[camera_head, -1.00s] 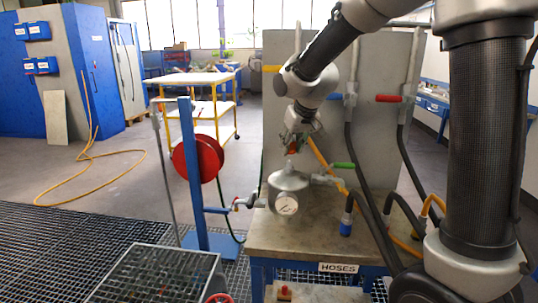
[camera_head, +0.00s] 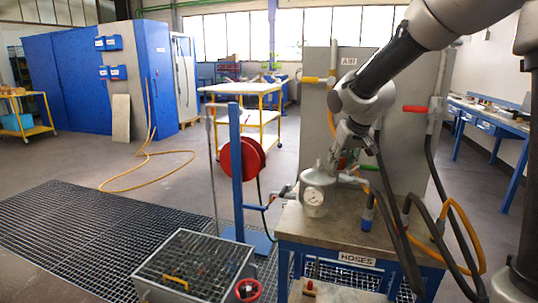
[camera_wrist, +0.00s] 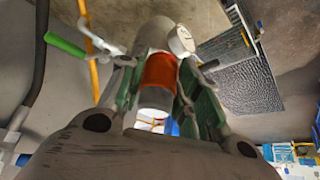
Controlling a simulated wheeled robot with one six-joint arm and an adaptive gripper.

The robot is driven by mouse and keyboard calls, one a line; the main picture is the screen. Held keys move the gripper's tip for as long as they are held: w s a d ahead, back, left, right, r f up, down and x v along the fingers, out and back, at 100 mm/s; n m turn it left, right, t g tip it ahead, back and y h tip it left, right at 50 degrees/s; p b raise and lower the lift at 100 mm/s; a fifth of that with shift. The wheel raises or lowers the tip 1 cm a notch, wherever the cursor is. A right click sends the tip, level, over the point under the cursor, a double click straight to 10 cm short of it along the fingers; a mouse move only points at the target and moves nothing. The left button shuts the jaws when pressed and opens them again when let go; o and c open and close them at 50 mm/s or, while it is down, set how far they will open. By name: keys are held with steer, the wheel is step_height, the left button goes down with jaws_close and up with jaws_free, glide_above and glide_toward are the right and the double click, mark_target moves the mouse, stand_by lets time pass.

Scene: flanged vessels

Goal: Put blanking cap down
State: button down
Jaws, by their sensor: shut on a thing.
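The blanking cap (camera_wrist: 160,72) shows in the wrist view as a red-orange band with a pale end, between the two green-sided fingers. My gripper (camera_wrist: 157,88) is shut on it. In the head view my gripper (camera_head: 338,160) is just above and to the right of the grey vessel (camera_head: 318,178) on the hose bench; the cap cannot be made out there. The vessel's grey body (camera_wrist: 155,32) and round gauge (camera_wrist: 181,40) lie beyond the cap in the wrist view. I cannot tell whether the cap touches the vessel.
The hose bench (camera_head: 290,232) carries hoses and a green-handled valve (camera_wrist: 66,45). A blue post (camera_head: 237,170) with a red reel (camera_head: 243,160) stands to its left. A grated crate (camera_head: 150,277) is in front. A yellow trolley (camera_head: 268,90) stands behind.

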steer(key=shift+w+d+r+m+h, duration=0.15)
steer(key=shift+w+m+h, duration=0.1)
steer(key=shift+m+h, duration=0.25)
steer(key=shift+w+d+r+m+h, duration=0.1)
steer(key=shift+w+d+m+h, duration=0.2)
steer(key=shift+m, duration=0.5)
steer(key=d+f+m+h, duration=0.1)
steer(key=d+f+m, duration=0.1)
steer(key=d+f, duration=0.5)
steer(key=shift+w+f+m, duration=0.35)
steer(key=shift+f+m, duration=0.05)
steer(key=shift+f, duration=0.4)
